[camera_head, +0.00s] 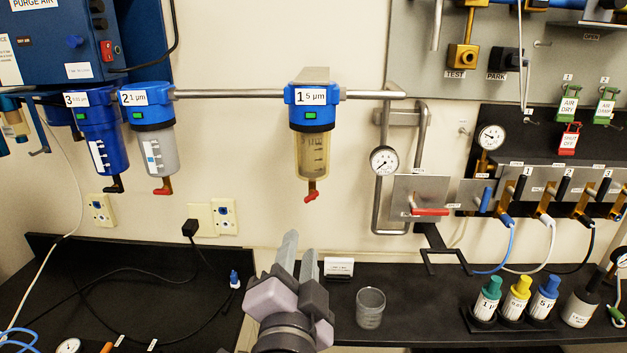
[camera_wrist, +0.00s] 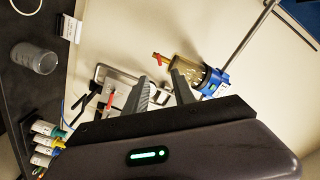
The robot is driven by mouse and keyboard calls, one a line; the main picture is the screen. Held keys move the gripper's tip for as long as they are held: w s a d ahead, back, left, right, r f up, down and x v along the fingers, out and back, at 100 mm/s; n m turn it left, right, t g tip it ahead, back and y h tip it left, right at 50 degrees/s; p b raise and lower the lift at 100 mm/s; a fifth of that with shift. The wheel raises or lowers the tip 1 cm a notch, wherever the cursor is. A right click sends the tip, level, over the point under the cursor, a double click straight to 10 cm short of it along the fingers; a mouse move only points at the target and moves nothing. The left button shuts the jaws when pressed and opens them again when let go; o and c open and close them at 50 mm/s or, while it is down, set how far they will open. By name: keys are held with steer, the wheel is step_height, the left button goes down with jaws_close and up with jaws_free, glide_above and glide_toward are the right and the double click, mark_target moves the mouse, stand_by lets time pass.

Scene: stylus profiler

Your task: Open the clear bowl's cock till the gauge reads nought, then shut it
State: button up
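The clear bowl (camera_head: 312,155) is a yellowish see-through filter bowl under a blue head marked 1, 5 µm. Its red-handled cock (camera_head: 312,192) hangs at the bottom. In the wrist view the bowl (camera_wrist: 191,70) and cock (camera_wrist: 159,59) lie beyond the fingers. The round white gauge (camera_head: 384,160) is on the pipework to the right; its needle seems to point lower left, but the reading is too small to tell. My gripper (camera_head: 299,245) is open and empty, below the cock and apart from it; its spread fingers also show in the wrist view (camera_wrist: 158,85).
Two more filters, a grey bowl (camera_head: 162,152) and a blue bowl (camera_head: 105,150), hang at left. A red lever (camera_head: 430,212) sits on a plate at right. A clear beaker (camera_head: 370,308) and capped bottles (camera_head: 518,298) stand on the bench. The wall around the cock is clear.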

mark_target(311, 199)
steer(key=w, duration=1)
steer(key=w+d+p, duration=0.1)
steer(key=w, duration=0.4)
steer(key=shift+w+d, duration=0.1)
steer(key=shift+w, duration=0.05)
jaws_close()
